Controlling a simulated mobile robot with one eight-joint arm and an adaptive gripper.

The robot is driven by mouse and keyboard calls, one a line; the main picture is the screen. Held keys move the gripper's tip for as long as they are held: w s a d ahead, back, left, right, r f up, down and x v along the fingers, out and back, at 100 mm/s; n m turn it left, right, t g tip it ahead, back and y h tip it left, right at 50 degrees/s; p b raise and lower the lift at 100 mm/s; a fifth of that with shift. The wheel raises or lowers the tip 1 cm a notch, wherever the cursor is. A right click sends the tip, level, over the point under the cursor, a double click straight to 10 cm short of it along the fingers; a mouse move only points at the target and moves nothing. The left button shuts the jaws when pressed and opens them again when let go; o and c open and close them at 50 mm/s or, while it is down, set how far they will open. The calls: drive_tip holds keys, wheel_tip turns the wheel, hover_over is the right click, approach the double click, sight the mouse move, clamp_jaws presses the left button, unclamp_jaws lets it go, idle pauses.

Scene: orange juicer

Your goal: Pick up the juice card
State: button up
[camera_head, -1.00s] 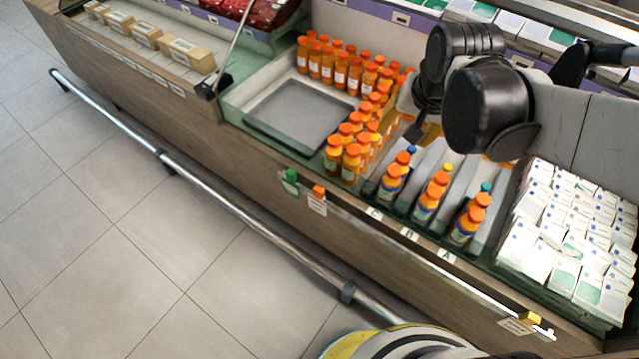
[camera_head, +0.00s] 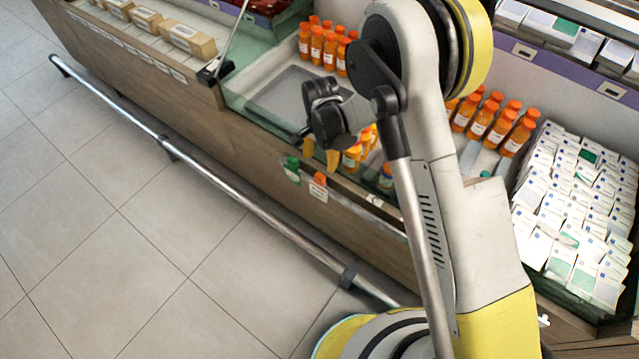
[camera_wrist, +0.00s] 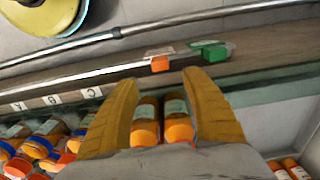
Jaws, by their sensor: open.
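A small white card with an orange clip (camera_head: 318,184) hangs on the front edge of the display counter. Just left of it is a green clip (camera_head: 291,169). In the wrist view the orange clip (camera_wrist: 160,63) lies just beyond my fingertips, with the green clip (camera_wrist: 214,52) to its right. I cannot tell for sure which one is the juice card. My gripper (camera_head: 321,154) is open, its yellow fingers pointing down just above the clips. In the wrist view my open gripper (camera_wrist: 160,78) has nothing held between its fingers. Two orange-capped bottles (camera_wrist: 162,122) show behind the gap.
Several orange-capped bottles (camera_head: 493,128) stand in the counter bins, close below and beside my gripper. A metal rail (camera_head: 245,205) runs along the counter front. White cartons (camera_head: 580,215) fill the right bin. The tiled floor at left is clear.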

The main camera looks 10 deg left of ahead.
sight(320, 176)
wheel_tip(320, 176, down, 4)
drive_tip(key=shift+f+b, duration=0.15)
drive_tip(key=shift+b, duration=0.6)
wheel_tip(320, 176, down, 5)
drive_tip(key=b, duration=0.3)
drive_tip(key=shift+s+a+f, duration=0.15)
drive_tip(key=shift+c, duration=0.2)
drive_tip(key=c, duration=1.1)
